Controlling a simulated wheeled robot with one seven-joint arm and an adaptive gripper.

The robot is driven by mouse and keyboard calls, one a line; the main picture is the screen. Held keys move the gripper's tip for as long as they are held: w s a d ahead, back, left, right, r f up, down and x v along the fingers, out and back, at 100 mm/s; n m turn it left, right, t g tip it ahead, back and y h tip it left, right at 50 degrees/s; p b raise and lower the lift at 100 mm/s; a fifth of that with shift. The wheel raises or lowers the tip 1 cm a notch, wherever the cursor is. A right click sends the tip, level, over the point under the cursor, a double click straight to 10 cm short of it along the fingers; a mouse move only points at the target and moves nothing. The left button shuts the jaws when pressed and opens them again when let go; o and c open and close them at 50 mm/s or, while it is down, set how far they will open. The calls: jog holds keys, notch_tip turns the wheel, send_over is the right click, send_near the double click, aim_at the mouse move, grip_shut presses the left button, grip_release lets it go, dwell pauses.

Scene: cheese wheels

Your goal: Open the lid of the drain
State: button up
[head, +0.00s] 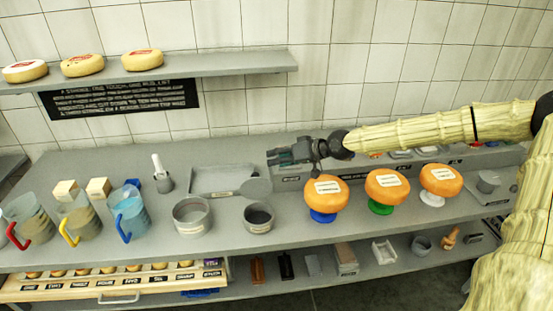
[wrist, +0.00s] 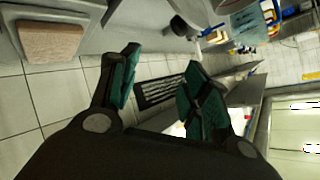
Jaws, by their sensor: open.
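My gripper (head: 283,157) is open and empty in the head view, above the back of the grey counter, with its fingers pointing left. In the wrist view its two green-padded fingers (wrist: 158,83) stand apart with nothing between them. A shallow grey rectangular tray (head: 212,180) lies on the counter to the left of my gripper. A flat grey round-ended piece (head: 257,187) lies at its right end. I cannot tell for certain which part is the drain or its lid.
Three orange cheeses, the nearest one (head: 326,194) on a blue stand, are right of the gripper. Two grey pots (head: 193,217) and several jugs (head: 128,212) stand along the front. A black sign (head: 118,98) hangs behind; it shows in the wrist view (wrist: 160,90).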

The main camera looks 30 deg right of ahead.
jog(key=shift+s+d+r, duration=0.15)
jog(key=shift+d+r, duration=0.1)
dwell(0.7)
jog(key=v, duration=0.7)
dwell(0.8)
jog(key=shift+s+d+r, duration=0.1)
jog(key=shift+s+d, duration=0.05)
jog(key=shift+d, duration=0.05)
dwell(0.4)
